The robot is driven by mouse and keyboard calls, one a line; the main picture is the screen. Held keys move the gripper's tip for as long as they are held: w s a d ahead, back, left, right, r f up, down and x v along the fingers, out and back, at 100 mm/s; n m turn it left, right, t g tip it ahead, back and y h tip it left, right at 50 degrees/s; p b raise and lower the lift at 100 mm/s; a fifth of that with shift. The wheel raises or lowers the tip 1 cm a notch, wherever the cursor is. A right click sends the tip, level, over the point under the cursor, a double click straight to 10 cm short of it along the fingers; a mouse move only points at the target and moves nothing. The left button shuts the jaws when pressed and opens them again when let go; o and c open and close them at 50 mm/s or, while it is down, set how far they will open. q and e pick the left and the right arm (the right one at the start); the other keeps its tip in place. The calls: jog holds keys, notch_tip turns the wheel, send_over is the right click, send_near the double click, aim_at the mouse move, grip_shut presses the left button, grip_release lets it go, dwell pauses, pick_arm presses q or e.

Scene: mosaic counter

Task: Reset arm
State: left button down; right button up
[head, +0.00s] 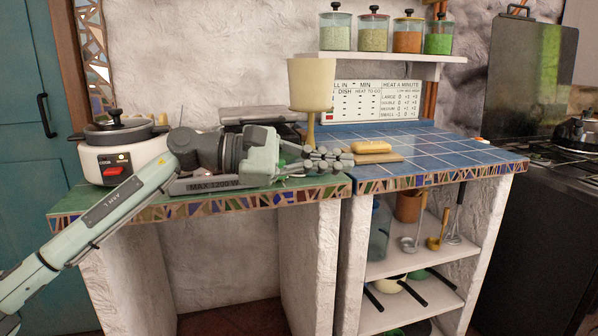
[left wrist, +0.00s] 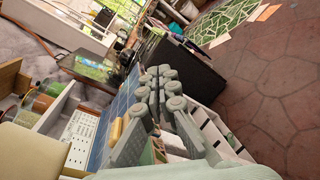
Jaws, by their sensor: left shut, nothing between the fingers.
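My left arm comes in from the left in the head view and reaches over the green part of the mosaic counter (head: 300,187). My left gripper (head: 345,160) points right, its fingers together and empty. Its tips are close to a bread roll (head: 371,147) on a wooden board (head: 388,158); I cannot tell whether they touch the board. In the left wrist view the closed fingers (left wrist: 163,78) fill the middle, with the bread roll (left wrist: 116,131) to their left. My right gripper is in neither view.
A white cooker (head: 112,160) stands on the left of the counter. A tall cream cup-shaped thing (head: 311,83) stands behind my gripper. A dark appliance (head: 262,114) is partly hidden by my arm. The blue-tiled counter (head: 450,150) is mostly clear.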

pick_arm(q)
jog(key=w+a+f+n+t+y, duration=0.2)
jog(key=w+a+f+n+t, duration=0.25)
jog(key=n+t, duration=0.65)
jog(key=w+a+f+n+t+y, duration=0.1)
jog(key=w+a+f+n+t, duration=0.4)
jog(key=n, duration=1.2)
jog(key=s+a+f+n+g+y, duration=0.1)
jog(key=s+a+f+n+y, duration=0.1)
jog(key=a+f+n+y, duration=0.55)
jog(key=s+a+f+n+y, duration=0.1)
jog(key=a+f+n+y, duration=0.35)
jog(key=f+n, duration=0.6)
jog(key=s+a+f+n+g+y, duration=0.1)
jog(key=s+a+f+n+g, duration=0.3)
jog(key=s+f, duration=0.5)
jog(key=s+a+f+n+g+y, duration=0.25)
jog(key=s+a+f, duration=0.3)
jog(key=f, duration=0.75)
jog(key=s+a+f+n+g, duration=0.1)
jog(key=s+f+n+g, duration=0.2)
jog(key=s, duration=0.7)
jog(key=s+f+n+g, duration=0.4)
jog(key=s+f, duration=0.4)
jog(key=s, duration=0.3)
jog(key=shift+a+h, duration=0.4)
jog(key=shift+h, duration=0.05)
